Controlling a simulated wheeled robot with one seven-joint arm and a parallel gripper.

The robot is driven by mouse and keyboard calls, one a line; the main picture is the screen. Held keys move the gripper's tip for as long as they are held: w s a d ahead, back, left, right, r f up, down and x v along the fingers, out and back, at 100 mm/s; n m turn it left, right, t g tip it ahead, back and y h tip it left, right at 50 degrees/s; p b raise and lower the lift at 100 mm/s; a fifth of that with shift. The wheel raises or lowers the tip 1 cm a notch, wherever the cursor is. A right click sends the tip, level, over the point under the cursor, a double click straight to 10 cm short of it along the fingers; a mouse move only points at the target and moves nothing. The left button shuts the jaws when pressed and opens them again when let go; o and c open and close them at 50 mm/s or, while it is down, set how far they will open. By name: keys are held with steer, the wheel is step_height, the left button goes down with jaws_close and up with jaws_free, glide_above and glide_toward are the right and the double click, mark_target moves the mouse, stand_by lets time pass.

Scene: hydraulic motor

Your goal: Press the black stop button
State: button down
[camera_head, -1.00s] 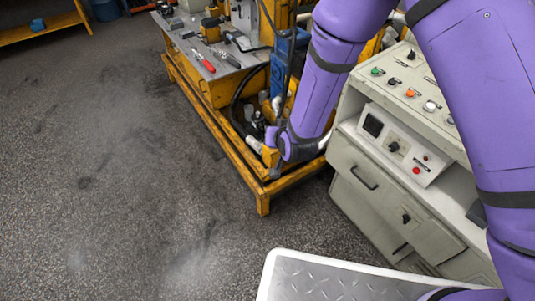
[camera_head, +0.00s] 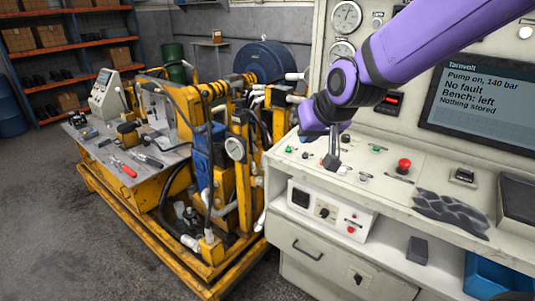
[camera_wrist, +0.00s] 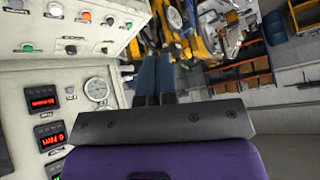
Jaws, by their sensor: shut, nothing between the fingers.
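A small black button (camera_head: 305,155) sits in the front row of the console's sloped panel, just right of a green button (camera_head: 289,150). In the wrist view the black button (camera_wrist: 109,20) shows between the green one (camera_wrist: 128,25) and an orange one (camera_wrist: 86,16). My gripper (camera_head: 331,163) points down over the panel, right of the black button. Its fingers (camera_wrist: 155,62) are shut and empty. Whether the tips touch the panel cannot be told.
A red mushroom button (camera_head: 403,165) and white buttons (camera_head: 342,170) share the panel. The screen (camera_head: 483,100) reads "Pump on, 140 bar", "No fault". Gauges (camera_head: 345,17) stand behind. A yellow test rig (camera_head: 165,190) stands left of the console.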

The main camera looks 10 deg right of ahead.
steer(key=s+d+r+m+g+h, duration=0.1)
steer(key=s+d+r, duration=0.3)
steer(key=s+d, duration=0.3)
steer(key=s+d+r+g+h, duration=0.1)
steer(key=s+d+r+h, duration=0.1)
steer(key=s+d, duration=0.6)
steer(key=s+r, duration=0.1)
steer(key=s, duration=0.6)
steer(key=shift+d+r+m, duration=0.25)
steer(key=shift+r+m, duration=0.15)
